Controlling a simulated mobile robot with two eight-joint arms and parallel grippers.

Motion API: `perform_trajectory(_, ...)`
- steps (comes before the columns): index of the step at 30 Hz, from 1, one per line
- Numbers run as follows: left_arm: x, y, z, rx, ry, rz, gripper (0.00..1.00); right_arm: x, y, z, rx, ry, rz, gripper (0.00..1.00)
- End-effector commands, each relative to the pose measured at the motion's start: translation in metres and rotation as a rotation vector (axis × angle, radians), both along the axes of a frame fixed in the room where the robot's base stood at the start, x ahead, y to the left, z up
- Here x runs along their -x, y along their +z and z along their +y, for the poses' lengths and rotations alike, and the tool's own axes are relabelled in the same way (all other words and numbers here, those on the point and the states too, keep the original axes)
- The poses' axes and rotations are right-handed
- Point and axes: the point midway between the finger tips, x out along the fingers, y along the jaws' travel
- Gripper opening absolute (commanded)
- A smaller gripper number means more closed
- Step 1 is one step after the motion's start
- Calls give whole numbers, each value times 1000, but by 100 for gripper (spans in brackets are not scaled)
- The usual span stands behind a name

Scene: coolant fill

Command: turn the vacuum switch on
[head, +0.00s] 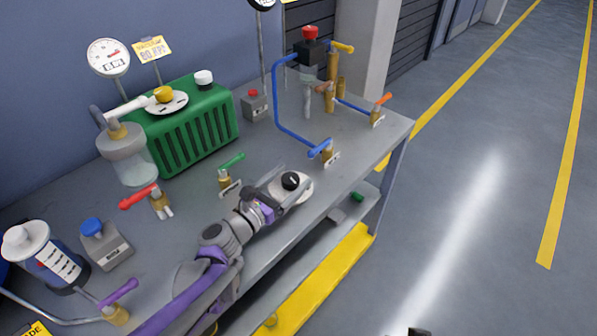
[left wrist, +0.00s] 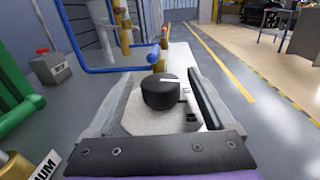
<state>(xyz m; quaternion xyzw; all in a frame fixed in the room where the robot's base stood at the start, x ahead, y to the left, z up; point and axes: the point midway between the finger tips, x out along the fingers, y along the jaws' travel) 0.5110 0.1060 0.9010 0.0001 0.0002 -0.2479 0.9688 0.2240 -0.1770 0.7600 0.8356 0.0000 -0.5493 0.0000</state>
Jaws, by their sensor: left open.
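A round black knob (head: 291,181) with a white mark on top sits on a pale rounded plate (head: 303,190) near the bench's front edge. It looks like the rotary switch; I see no readable label on it. My left gripper (head: 277,188) is open and low over the plate, pointing at the knob. In the left wrist view the knob (left wrist: 160,93) stands between the two spread fingers (left wrist: 158,105), with a gap to the right finger. Contact with the left finger is hard to judge. My right gripper is not clearly in view.
A green-handled valve (head: 231,160) stands close behind my left gripper. A blue pipe (head: 277,100) with a blue-handled valve (head: 325,150) is beyond the knob. A green ribbed unit (head: 195,130) and a grey box with red button (head: 254,103) stand further back.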

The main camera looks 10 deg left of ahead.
Motion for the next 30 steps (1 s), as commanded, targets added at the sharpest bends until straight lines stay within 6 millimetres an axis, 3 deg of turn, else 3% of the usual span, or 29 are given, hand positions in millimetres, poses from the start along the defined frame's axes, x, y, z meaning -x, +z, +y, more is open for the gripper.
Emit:
perform_trajectory(6,-25,0,-14,0,-1,0,86,0,-3,0,0,0,1,50)
perform_trajectory(18,-31,0,-17,0,-1,0,85,0,-3,0,0,0,1,50)
perform_trajectory(30,-31,0,-17,0,-1,0,13,0,-3,0,0,0,1,50)
